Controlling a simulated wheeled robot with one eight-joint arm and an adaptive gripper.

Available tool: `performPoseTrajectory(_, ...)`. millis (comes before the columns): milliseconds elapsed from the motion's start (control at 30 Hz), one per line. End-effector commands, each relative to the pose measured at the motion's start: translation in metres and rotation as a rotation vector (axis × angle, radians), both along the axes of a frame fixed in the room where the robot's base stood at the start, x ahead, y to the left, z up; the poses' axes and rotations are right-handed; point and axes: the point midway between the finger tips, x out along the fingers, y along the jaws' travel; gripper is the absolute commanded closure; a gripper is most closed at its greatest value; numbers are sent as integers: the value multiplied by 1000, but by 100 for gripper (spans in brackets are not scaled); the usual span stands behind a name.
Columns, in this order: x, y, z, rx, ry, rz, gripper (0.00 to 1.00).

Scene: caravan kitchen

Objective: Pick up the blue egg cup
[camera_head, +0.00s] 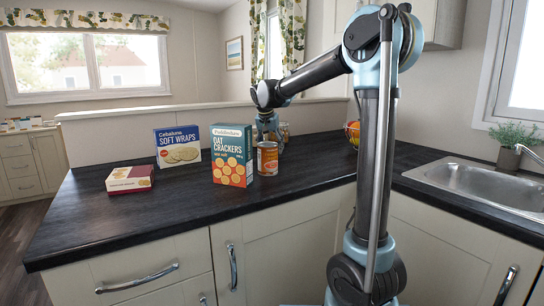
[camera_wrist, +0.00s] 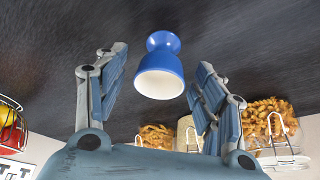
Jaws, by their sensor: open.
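The blue egg cup (camera_wrist: 160,68) stands on the dark worktop in the wrist view, with a white inside. It lies beyond and between the fingers of my gripper (camera_wrist: 157,85), which are spread open and empty. I see no contact between the fingers and the cup. In the head view my gripper (camera_head: 268,128) is low over the worktop behind the cracker box and the tin. The egg cup is hidden there.
On the worktop (camera_head: 120,222) stand an oat crackers box (camera_head: 232,157), a tin (camera_head: 268,159), a soft wraps box (camera_head: 178,146) and a low red-and-white box (camera_head: 130,179). A wire fruit basket (camera_wrist: 10,125) and pasta jars (camera_wrist: 270,125) show in the wrist view. A sink (camera_head: 480,185) is at the right.

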Motion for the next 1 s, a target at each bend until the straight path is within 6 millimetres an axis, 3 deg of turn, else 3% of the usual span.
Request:
performPoseTrajectory(333, 3, -2, -7, 0, 0, 0, 37)
performPoseTrajectory(500, 3, -2, -7, -1, 0, -1, 75)
performPoseTrajectory(567, 3, -2, -7, -1, 0, -1, 86)
performPoseTrajectory(867, 3, -3, -6, 0, 0, -2, 87)
performPoseTrajectory(1000, 3, -3, 4, 0, 0, -2, 87)
